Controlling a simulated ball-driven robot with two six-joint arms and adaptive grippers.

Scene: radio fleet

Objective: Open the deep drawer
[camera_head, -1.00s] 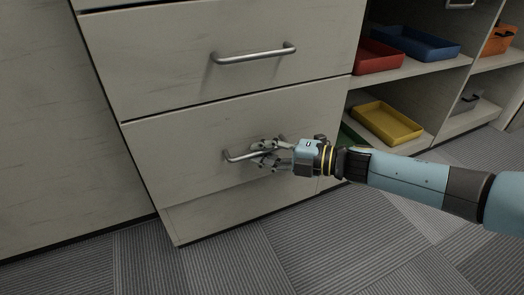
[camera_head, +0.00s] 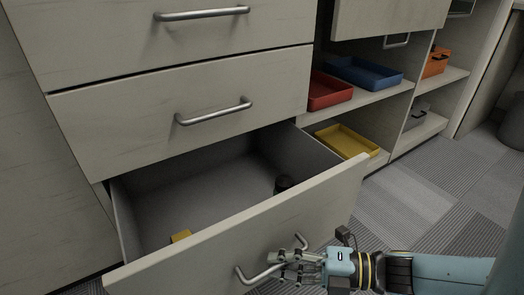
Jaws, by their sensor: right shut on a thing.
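The deep drawer (camera_head: 232,231) is the lowest one in the cabinet and is pulled well out, with its grey inside showing. A dark round object (camera_head: 283,183) stands at its right side, and part of a yellow thing (camera_head: 181,236) shows behind the front panel. My right gripper (camera_head: 285,270) is shut on the drawer's metal bar handle (camera_head: 258,276), outside the front panel at the lower middle of the view. My left gripper is not in view.
A shut drawer with a bar handle (camera_head: 214,112) is above. To the right, open shelves hold a red tray (camera_head: 329,91), a blue tray (camera_head: 364,73), a yellow tray (camera_head: 346,141) and an orange bin (camera_head: 436,62). Carpeted floor (camera_head: 410,200) is clear at the right.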

